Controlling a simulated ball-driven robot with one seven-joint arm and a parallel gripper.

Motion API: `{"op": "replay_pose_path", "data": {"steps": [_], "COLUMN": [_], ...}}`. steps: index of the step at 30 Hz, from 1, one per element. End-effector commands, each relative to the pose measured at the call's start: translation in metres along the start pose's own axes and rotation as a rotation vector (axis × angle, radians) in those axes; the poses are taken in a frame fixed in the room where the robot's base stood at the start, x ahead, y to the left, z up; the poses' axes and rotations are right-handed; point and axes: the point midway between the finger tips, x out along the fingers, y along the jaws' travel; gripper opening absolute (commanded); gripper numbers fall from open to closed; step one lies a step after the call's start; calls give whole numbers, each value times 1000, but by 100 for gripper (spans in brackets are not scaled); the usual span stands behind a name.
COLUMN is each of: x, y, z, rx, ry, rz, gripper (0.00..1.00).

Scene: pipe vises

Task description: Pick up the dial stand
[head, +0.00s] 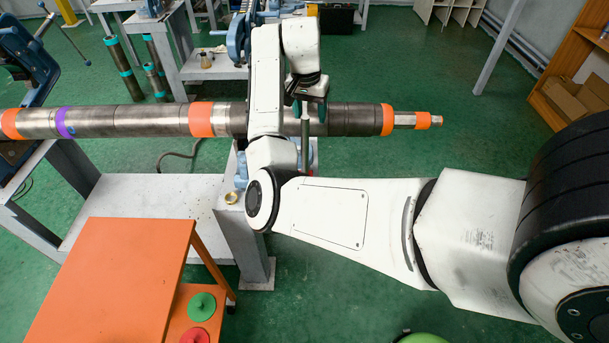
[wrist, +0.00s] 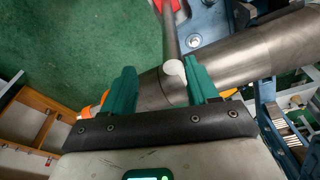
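In the wrist view the rod (wrist: 170,35) has a pale round end and runs back toward a red part at the top edge. My gripper (wrist: 162,85) has two green fingers spread apart. The rod's end shows between them, nearer the right finger; contact cannot be told. My gripper (head: 309,110) points down in the head view, and my arm hides part of the scene.
A long steel pipe (head: 130,121) with orange bands crosses the scene close to my gripper, and blue vises (head: 238,40) stand nearby. An orange table (head: 110,285) is at lower left. A wooden shelf (head: 580,70) stands at right.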

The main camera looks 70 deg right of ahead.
Motion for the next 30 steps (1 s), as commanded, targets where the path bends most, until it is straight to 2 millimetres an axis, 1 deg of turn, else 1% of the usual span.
{"op": "replay_pose_path", "data": {"steps": [1, 7, 12, 14, 21, 24, 30], "x": [-7, -26, -33, -30, 4, 14, 26], "y": [-3, -9, -12, -12, -14, -14, -16], "z": [-5, -15, -18, -17, -10, -9, -5], "rx": [31, 117, 148, 150, 150, 150, 150], "ry": [-29, -127, -172, -177, -177, -176, -176], "rz": [-7, -17, -20, -18, -18, -18, -18], "gripper": [58, 58, 58, 58, 58, 58, 58]}}
